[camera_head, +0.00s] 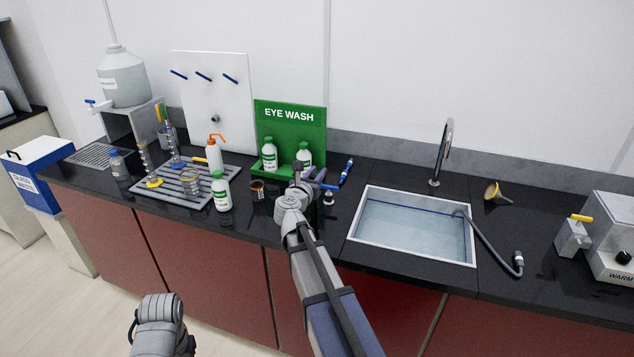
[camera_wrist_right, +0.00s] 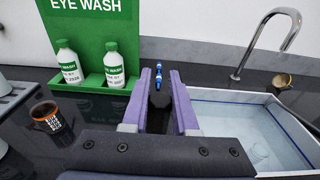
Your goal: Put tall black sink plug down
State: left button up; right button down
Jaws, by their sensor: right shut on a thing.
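My right gripper (camera_head: 314,180) reaches over the black counter between the eye wash stand and the sink. In the right wrist view its two purple fingers (camera_wrist_right: 160,84) are shut on a dark upright piece, the tall black sink plug (camera_wrist_right: 160,98). The fingers hide its sides and lower part, so I cannot tell whether it touches the counter. In the head view a small dark and silver piece (camera_head: 328,198) shows just beside the fingertips; I cannot tell whether it is part of the held plug. My left gripper's fingers do not show.
The sink (camera_head: 410,228) lies right of the gripper, with a tap (camera_head: 447,140) behind it. The green eye wash stand (camera_head: 290,128) and a dark orange-labelled jar (camera_head: 258,191) are to the left. A blue tool (camera_head: 347,170) lies behind. Counter in front of the gripper is narrow.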

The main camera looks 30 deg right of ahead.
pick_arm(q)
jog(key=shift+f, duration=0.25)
pick_arm(e)
jog(key=shift+f, duration=0.25)
jog(key=shift+f, duration=0.2)
jog(key=c, duration=0.7)
grip_release()
pick_arm(q)
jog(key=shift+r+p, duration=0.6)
jog(key=shift+p, duration=0.15)
pick_arm(e)
jog(key=v, duration=1.2)
jog(key=shift+r, duration=0.2)
